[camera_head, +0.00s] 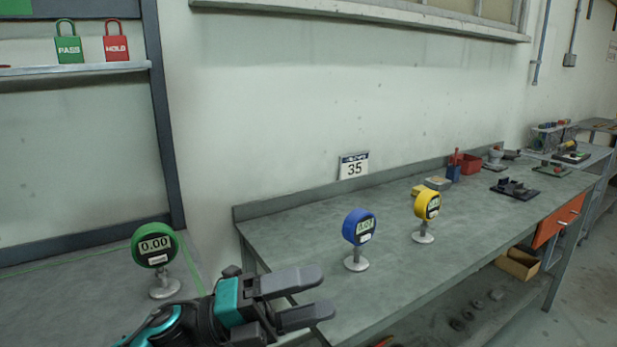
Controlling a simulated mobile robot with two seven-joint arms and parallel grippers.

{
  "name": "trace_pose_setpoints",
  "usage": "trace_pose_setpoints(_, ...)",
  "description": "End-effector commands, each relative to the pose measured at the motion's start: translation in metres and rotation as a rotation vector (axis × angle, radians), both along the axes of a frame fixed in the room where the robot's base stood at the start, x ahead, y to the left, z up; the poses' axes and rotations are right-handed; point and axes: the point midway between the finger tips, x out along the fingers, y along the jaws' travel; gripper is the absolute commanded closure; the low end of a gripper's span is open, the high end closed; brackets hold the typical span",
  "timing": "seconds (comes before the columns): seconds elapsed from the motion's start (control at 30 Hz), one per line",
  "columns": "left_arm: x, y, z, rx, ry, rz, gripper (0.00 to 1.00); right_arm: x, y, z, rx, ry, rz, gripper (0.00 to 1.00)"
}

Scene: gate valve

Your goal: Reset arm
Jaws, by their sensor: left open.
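My left gripper (318,294) comes in from the lower left, and its two dark fingers are apart with nothing between them. It is in front of the near left end of the grey workbench (300,237). A green gauge (154,245) reading 0.00 stands on a separate surface to the left of my gripper. A blue gauge (359,228) stands upright on the workbench, beyond the fingertips and a little to the right. A yellow gauge (427,206) stands farther right. My right gripper is not in view.
A white sign reading 35 (354,166) stands at the bench's back edge. A red bin (467,164), a blue cup (453,173) and dark fixtures (514,189) are farther right. Green PASS (69,45) and red HOLD (116,44) padlock shapes sit on the upper-left shelf.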

Motion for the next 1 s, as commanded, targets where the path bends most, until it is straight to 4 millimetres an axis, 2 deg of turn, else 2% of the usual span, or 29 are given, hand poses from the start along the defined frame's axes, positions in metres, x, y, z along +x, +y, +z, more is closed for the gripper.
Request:
trace_pose_setpoints(0.17, 0.019, 0.024, -0.034, -0.260, 0.411, 0.235, 0.31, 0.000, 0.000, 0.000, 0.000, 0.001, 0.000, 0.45)
trace_pose_setpoints(0.27, 0.026, 0.047, -0.068, -0.380, 0.654, 0.377, 0.31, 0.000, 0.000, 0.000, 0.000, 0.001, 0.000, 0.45)
trace_pose_setpoints(0.37, 0.024, 0.074, -0.114, -0.487, 0.905, 0.524, 0.31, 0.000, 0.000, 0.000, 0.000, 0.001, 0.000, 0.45)
trace_pose_setpoints(0.4, 0.020, 0.086, -0.135, -0.525, 1.006, 0.583, 0.31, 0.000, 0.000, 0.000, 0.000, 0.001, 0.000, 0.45)
trace_pose_setpoints(0.47, 0.009, 0.103, -0.168, -0.578, 1.160, 0.676, 0.31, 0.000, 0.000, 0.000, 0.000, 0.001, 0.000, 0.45)
trace_pose_setpoints(0.53, -0.010, 0.122, -0.208, -0.634, 1.338, 0.781, 0.31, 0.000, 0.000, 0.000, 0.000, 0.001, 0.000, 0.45)
trace_pose_setpoints(0.6, -0.034, 0.139, -0.245, -0.679, 1.503, 0.883, 0.31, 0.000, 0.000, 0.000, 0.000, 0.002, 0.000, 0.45)
trace_pose_setpoints(0.7, -0.071, 0.157, -0.287, -0.727, 1.695, 1.002, 0.31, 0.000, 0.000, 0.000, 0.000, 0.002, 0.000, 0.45)
trace_pose_setpoints(0.83, -0.107, 0.170, -0.318, -0.760, 1.849, 1.098, 0.31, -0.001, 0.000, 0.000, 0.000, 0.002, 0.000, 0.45)
trace_pose_setpoints(0.9, -0.118, 0.173, -0.325, -0.770, 1.894, 1.124, 0.31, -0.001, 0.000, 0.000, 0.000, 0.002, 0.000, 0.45)
trace_pose_setpoints(1.0, -0.123, 0.175, -0.329, -0.775, 1.916, 1.140, 0.31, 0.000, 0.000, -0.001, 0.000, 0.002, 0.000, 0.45)
